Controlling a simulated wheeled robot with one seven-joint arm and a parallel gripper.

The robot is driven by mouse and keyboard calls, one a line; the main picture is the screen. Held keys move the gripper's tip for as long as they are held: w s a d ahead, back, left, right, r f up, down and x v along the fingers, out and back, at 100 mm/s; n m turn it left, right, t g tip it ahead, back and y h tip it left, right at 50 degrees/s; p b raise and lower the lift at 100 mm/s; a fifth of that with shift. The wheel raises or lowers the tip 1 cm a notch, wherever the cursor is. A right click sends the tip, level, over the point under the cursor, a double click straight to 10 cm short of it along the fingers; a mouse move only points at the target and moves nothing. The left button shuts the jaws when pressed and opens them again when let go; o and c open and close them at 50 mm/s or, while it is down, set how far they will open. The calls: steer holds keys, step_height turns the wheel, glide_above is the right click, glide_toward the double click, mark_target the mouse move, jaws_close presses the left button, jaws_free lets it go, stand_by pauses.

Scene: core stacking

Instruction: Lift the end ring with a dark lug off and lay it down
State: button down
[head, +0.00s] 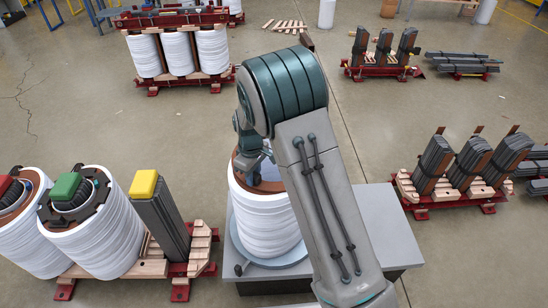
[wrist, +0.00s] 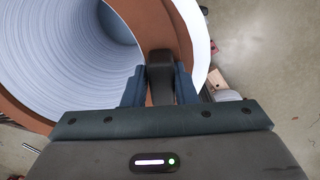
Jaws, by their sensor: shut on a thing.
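A white wound coil (head: 265,220) stands upright on a grey plinth (head: 375,215), with a brown end ring (head: 268,187) at its top. In the wrist view the brown ring (wrist: 150,14) curves around the hollow white inside of the coil (wrist: 60,45). A dark lug (wrist: 159,62) sits on the ring, between the fingers of my gripper (wrist: 160,88), which is shut on it. My arm covers much of the coil in the head view. I cannot tell whether the ring touches the coil or is just clear of it.
At lower left, white coils (head: 105,230) surround cores capped red and green (head: 66,186), beside a bare yellow-capped core (head: 160,215). Racks of dark cores stand at right (head: 470,165) and back right (head: 382,50). The plinth's right side and the floor between are bare.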

steer(key=shift+r, duration=0.15)
steer(key=shift+r+p, duration=1.5)
steer(key=shift+r, duration=0.85)
steer(key=shift+r+p, duration=1.5)
steer(key=shift+r, duration=1)
